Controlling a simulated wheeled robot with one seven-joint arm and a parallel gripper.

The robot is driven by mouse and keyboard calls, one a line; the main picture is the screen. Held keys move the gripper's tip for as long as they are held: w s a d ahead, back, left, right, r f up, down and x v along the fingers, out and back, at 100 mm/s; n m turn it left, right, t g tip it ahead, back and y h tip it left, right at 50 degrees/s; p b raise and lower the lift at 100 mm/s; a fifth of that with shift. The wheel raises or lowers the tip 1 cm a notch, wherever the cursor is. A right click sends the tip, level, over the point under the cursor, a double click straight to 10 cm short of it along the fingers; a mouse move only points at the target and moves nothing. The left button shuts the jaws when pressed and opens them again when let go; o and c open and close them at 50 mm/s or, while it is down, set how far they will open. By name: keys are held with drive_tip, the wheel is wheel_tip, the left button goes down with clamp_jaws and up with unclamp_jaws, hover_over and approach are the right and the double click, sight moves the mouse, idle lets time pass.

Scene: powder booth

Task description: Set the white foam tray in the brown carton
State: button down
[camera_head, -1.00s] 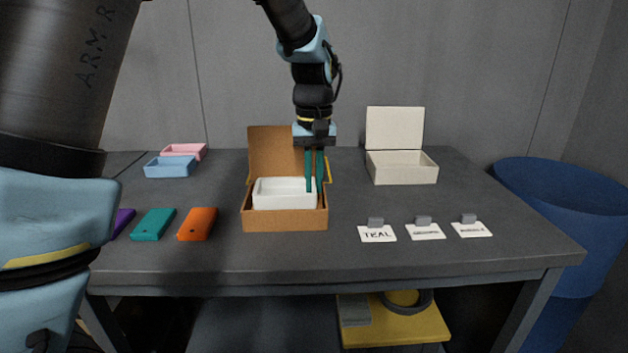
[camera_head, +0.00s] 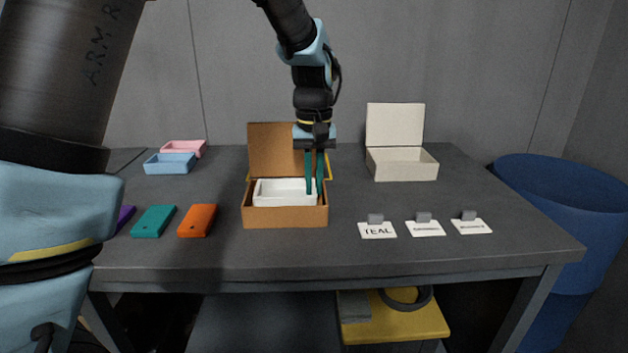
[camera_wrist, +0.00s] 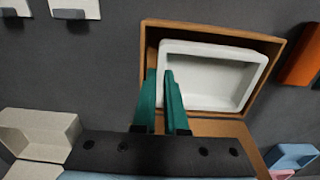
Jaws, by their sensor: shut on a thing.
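The white foam tray (camera_head: 284,192) is inside the open brown carton (camera_head: 285,217), with its upper part showing above the carton's front wall. In the wrist view the white tray (camera_wrist: 212,80) lies within the walls of the brown carton (camera_wrist: 215,28). My gripper (camera_head: 315,190) points down with its teal fingers at the tray's right side.
A cream box (camera_head: 402,165) with its lid up stands at the right rear. Blue (camera_head: 170,164) and pink (camera_head: 184,148) trays sit at the left rear. Teal (camera_head: 153,221) and orange (camera_head: 197,220) cases lie front left.

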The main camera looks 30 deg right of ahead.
drive_tip(key=shift+f, duration=0.85)
idle(0.9)
drive_tip(key=c, duration=0.9)
unclamp_jaws()
wheel_tip(320, 180, up, 11)
drive_tip(key=shift+f+b, duration=0.1)
drive_tip(key=shift+b, duration=0.55)
drive_tip(key=shift+s, duration=0.15)
